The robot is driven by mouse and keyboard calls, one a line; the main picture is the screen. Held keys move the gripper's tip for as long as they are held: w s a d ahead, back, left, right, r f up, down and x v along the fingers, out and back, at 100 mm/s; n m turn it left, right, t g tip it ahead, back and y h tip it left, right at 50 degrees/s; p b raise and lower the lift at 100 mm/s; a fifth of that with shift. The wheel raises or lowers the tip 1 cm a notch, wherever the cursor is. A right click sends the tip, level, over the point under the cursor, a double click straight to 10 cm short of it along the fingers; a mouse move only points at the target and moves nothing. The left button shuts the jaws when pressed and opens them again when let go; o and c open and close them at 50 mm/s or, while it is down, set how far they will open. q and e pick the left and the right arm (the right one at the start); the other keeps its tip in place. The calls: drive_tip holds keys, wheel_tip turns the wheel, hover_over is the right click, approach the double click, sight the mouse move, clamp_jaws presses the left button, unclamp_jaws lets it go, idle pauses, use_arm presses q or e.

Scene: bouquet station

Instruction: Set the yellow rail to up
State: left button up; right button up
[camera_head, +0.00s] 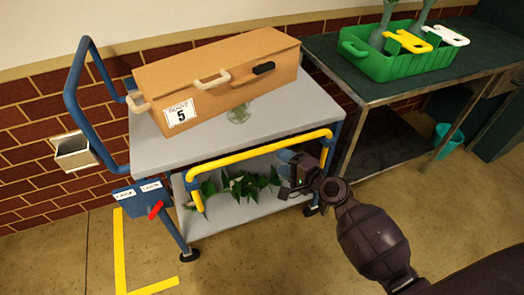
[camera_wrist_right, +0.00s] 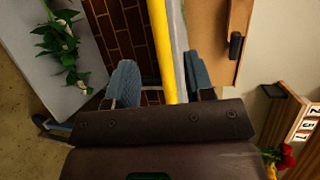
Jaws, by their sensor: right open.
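The yellow rail (camera_head: 262,152) is a long bar with bent ends along the front of the grey cart (camera_head: 165,140). Its bar shows just in front of and below the top's edge, with its ends bent down toward the lower shelf. My right gripper (camera_head: 291,168) is open near the right part of the rail. In the right wrist view the rail (camera_wrist_right: 161,40) runs between the two blue-grey fingers of the gripper (camera_wrist_right: 160,82), with gaps visible on both sides. Whether the fingers touch it cannot be told. My left gripper is not in view.
A cardboard case (camera_head: 215,80) marked 5 and a small glass item (camera_head: 239,114) sit on the cart top. Green-leaved stems (camera_head: 243,184) lie on the lower shelf. A blue box with a red lever (camera_head: 156,209) is at left. A green crate (camera_head: 385,66) stands on the right table.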

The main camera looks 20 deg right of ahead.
sight(265, 152)
drive_tip(key=b+x, duration=0.1)
drive_tip(key=x, duration=0.7)
drive_tip(key=shift+s+f, duration=0.1)
drive_tip(key=shift+f, duration=0.1)
drive_tip(key=shift+w+a, duration=0.25)
drive_tip(key=shift+w, duration=0.3)
clamp_jaws()
